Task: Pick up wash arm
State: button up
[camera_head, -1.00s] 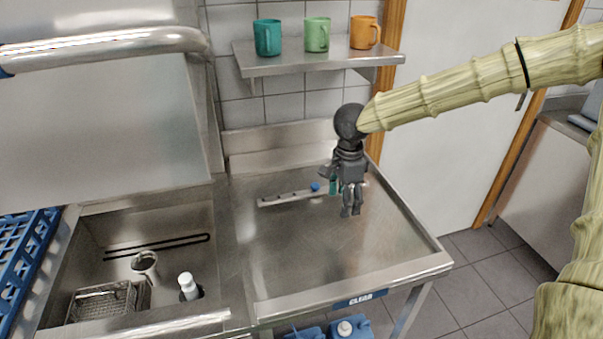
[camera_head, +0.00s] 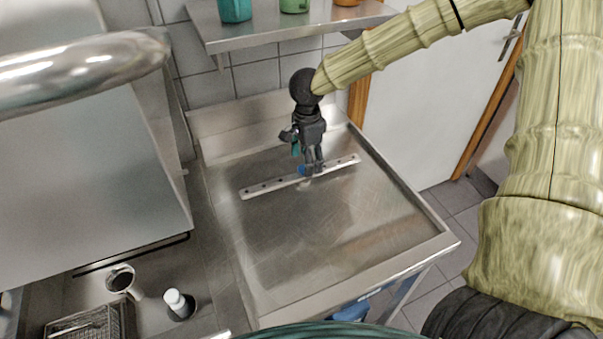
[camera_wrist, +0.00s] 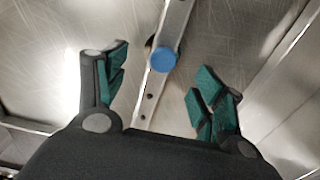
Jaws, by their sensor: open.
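The wash arm (camera_head: 258,189) is a long, flat metal bar with small holes and a blue hub at its middle. It lies on the steel draining table (camera_head: 330,240). My gripper (camera_head: 307,168) is over the middle of the bar, pointing down, and hides part of the hub. In the wrist view, my gripper (camera_wrist: 160,85) is open, with its green-padded fingers on either side of the bar. The wash arm (camera_wrist: 171,32) runs between them, and its blue hub (camera_wrist: 163,60) shows near the fingertips. I cannot tell the exact height of the fingers above the bar.
A wall shelf (camera_head: 290,28) with mugs hangs behind the table. The table around the bar is clear.

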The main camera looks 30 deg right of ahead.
aim_at(303, 175)
jog(key=shift+s+f+p, duration=0.1)
jog(key=shift+f+p, duration=0.25)
jog(key=shift+f, duration=0.5)
jog(key=shift+f+p, duration=0.65)
jog(key=shift+f, duration=1.45)
jog(key=c, duration=1.2)
